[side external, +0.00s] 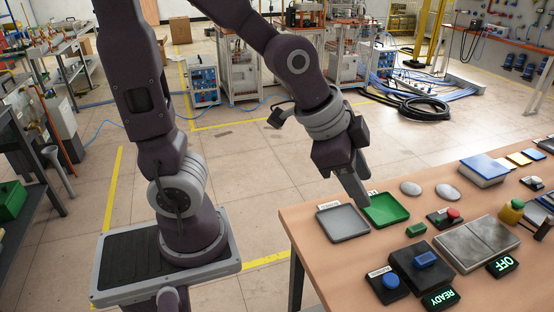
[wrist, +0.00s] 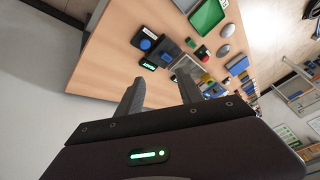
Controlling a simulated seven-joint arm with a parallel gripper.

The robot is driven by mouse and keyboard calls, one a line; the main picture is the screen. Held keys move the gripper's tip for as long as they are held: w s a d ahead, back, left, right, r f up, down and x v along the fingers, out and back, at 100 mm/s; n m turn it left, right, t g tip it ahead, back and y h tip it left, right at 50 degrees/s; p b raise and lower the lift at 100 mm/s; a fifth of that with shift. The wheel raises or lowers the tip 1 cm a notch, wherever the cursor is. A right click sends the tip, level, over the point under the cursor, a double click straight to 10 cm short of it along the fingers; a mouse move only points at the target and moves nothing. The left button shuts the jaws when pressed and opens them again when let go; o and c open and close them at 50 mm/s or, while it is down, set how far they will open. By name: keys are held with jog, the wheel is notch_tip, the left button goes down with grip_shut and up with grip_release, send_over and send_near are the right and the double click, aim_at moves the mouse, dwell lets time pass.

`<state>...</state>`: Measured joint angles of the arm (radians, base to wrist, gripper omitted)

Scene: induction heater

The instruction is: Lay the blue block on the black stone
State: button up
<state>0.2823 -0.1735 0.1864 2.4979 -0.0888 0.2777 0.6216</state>
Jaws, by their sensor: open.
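A small blue block (side external: 425,259) appears to rest on a dark, square black stone (side external: 407,274) near the front of the table. In the wrist view the two fingers of my gripper (wrist: 160,88) are spread apart, pointing towards the table.
A grey tray (side external: 343,222) and green tray (side external: 386,209) lie at the left end. A box with a blue button (side external: 390,281) and a READY display (side external: 440,299) stand beside the stone. A metal plate (side external: 477,243), red button (side external: 453,214) and yellow-topped object (side external: 511,211) lie further right.

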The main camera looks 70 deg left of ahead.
jog(key=s+a+r+n, duration=0.1)
jog(key=s+r+n, duration=0.1)
jog(key=s, duration=0.5)
jog(key=s+a+r+n+y, duration=0.1)
jog(key=s+a+r+n, duration=0.1)
jog(key=s+n, duration=0.3)
jog(key=shift+s+a+r, duration=0.2)
jog(key=shift+s+r, duration=0.2)
jog(key=shift+s, duration=0.45)
dwell(0.5)
